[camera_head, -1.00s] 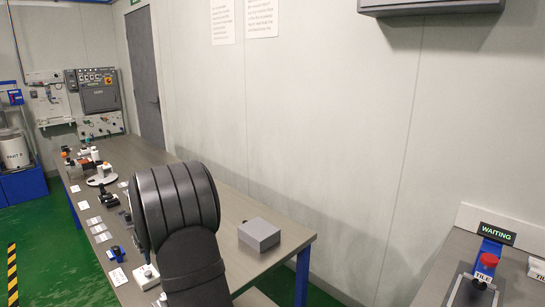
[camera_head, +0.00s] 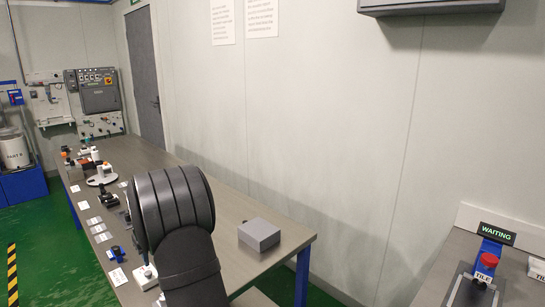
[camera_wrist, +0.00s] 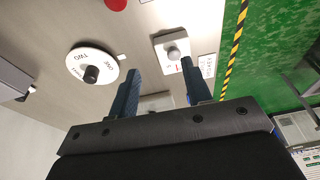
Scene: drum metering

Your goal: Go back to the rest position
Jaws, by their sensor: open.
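My gripper (camera_wrist: 160,67) shows in the wrist view with its two dark blue fingers apart and nothing between them. Just beyond the fingertips is a white plate with a grey ball knob (camera_wrist: 173,52), apart from the fingers as far as I can tell. To the left is a white round dial (camera_wrist: 93,66) with a black centre knob. In the head view, my black arm link stands in front of the bench and hides part of it. The gripper itself is not visible there.
The long grey bench (camera_head: 285,232) carries a grey box (camera_head: 259,235) and several small fixtures along its left edge. A second bench at right has a red button (camera_head: 489,260) under a WAITING sign (camera_head: 497,233). Green floor (camera_head: 55,262) lies left.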

